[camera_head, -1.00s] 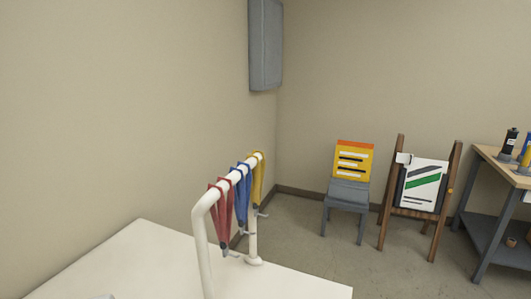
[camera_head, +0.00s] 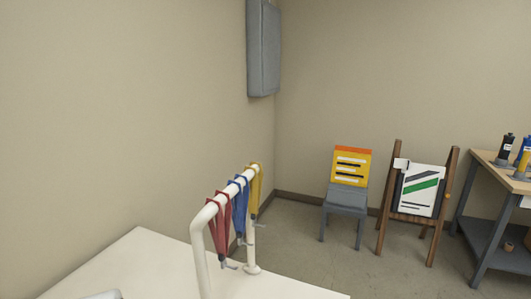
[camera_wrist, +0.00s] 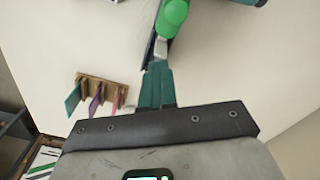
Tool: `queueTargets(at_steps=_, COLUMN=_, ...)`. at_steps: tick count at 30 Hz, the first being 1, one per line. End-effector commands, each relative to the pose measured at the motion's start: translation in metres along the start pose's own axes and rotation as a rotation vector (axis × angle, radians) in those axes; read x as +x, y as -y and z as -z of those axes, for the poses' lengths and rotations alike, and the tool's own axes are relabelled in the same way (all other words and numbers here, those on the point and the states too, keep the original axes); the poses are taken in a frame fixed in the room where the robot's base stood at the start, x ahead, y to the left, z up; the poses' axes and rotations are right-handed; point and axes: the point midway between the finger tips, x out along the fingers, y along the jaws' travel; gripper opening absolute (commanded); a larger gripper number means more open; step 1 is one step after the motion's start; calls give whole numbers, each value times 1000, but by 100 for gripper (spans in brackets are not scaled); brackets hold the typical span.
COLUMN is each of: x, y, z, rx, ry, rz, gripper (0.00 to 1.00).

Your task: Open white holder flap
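In the wrist view my gripper (camera_wrist: 157,70) reaches out from the dark wrist plate over a white surface. Its two teal fingers lie close together and look shut. Just past the fingertips is a rounded green piece (camera_wrist: 172,18) with a grey strip below it; I cannot tell whether the fingers touch it. No white holder flap can be made out for certain. My gripper does not show in the head view.
A white table (camera_head: 150,262) carries a white rail (camera_head: 199,240) hung with red, blue and yellow lanyards. A small wooden rack (camera_wrist: 103,85) with coloured cards stands left of my fingers. A chair (camera_head: 345,198), a workbench (camera_head: 488,170) and a grey wall box (camera_head: 263,48) are farther off.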

Motion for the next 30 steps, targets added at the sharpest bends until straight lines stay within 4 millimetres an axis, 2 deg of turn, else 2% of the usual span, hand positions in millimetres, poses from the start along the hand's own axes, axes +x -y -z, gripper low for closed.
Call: queueTargets(at_steps=30, x=-8, y=-14, z=19, rx=3, ry=6, rz=-3, gripper=0)
